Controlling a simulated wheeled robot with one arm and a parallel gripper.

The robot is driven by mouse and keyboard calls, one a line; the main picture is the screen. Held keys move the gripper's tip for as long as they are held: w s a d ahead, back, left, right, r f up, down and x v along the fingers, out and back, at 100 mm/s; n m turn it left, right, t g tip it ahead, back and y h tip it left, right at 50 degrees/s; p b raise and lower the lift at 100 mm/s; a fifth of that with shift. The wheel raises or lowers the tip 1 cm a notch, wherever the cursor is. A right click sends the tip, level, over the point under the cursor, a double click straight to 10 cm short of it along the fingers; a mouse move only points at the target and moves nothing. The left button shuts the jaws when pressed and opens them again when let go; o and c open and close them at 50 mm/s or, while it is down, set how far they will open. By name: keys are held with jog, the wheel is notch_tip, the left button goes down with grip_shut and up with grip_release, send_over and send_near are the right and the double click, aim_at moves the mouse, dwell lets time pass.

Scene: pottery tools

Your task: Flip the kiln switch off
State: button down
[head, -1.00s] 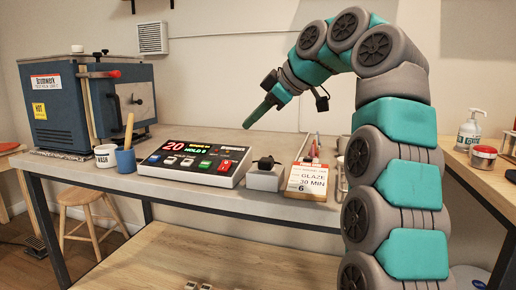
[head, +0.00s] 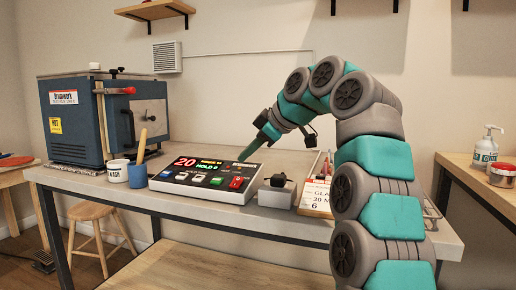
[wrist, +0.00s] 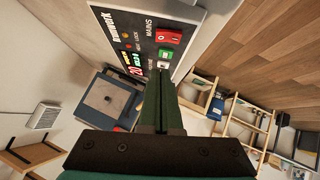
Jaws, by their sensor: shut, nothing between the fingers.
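The control panel (head: 165,184) lies on the grey table, with a lit red and green display. Its red rocker switch (head: 236,182) sits at the right front corner. In the wrist view this red switch (wrist: 168,37) is beside the word MAINS, with a green button (wrist: 165,55) next to it. My gripper (head: 242,158) is shut and empty. Its narrow green fingers point down and left, above the back right part of the panel and apart from the red switch. In the wrist view the shut fingertips (wrist: 160,72) appear just below the green button.
The blue kiln (head: 80,135) stands at the back left. A white mug (head: 117,172) and a blue cup (head: 137,175) with a wooden handle are left of the panel. A grey block (head: 276,194) and a glaze card (head: 315,199) stand close on its right.

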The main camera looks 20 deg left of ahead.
aim_at(235, 179)
jog(key=x, duration=0.3)
jog(key=shift+a+f, duration=0.1)
jog(key=shift+f, duration=0.1)
jog(key=shift+w+d+f+b, duration=0.1)
jog(key=shift+w+f+b, duration=0.25)
jog(key=shift+f, duration=0.45)
jog(key=shift+w+d+f+b, duration=0.1)
jog(key=shift+w+f+b, duration=0.2)
jog(key=shift+f, duration=0.45)
